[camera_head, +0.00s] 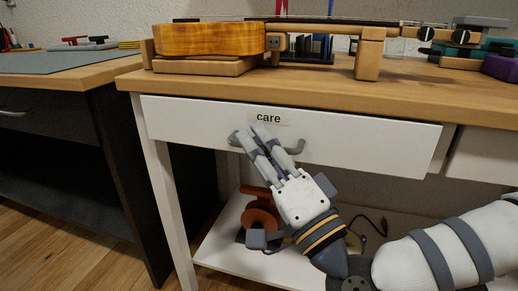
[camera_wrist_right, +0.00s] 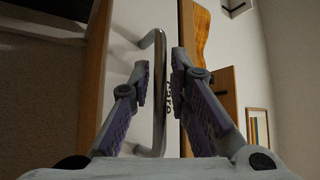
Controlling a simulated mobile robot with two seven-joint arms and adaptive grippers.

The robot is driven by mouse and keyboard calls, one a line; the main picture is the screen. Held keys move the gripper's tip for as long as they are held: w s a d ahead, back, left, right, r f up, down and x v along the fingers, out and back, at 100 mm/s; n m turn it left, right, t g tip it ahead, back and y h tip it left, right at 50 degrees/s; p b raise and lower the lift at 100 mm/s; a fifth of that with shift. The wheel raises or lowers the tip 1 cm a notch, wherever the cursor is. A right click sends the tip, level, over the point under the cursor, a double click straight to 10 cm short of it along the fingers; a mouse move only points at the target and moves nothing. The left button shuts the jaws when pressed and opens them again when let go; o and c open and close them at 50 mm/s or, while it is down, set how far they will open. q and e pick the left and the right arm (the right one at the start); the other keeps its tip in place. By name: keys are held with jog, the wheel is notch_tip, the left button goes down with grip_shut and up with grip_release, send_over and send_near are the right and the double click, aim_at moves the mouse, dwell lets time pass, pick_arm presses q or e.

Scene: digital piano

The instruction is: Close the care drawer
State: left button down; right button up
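The care drawer (camera_head: 370,140) has a white front with a "care" label (camera_head: 268,118) and sits under the wooden desk top. Its front appears to stand out a little from the frame at its right end. Its grey bar handle (camera_head: 297,147) also shows in the right wrist view (camera_wrist_right: 160,85). My right gripper (camera_head: 259,131) is at the handle, its fingers pointing up at the drawer front and covering the handle's middle. In the wrist view, its fingertips (camera_wrist_right: 160,75) are apart with the bar between them and gaps showing. My left gripper is not in view.
A guitar (camera_head: 210,40) lies on supports on the desk top (camera_head: 400,95). An orange-brown spool-like object (camera_head: 262,215) sits on the white lower shelf (camera_head: 225,255), behind my right gripper. A dark cabinet (camera_head: 70,150) stands at the left, and another white drawer front (camera_head: 485,155) is at the right.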

grip_shut()
jog(key=shift+w+d, duration=0.25)
jog(key=shift+w, duration=0.35)
jog(key=shift+w+d, duration=0.25)
jog(key=shift+w, duration=0.3)
grip_release()
jog(key=v, duration=1.2)
jog(key=shift+a, duration=0.1)
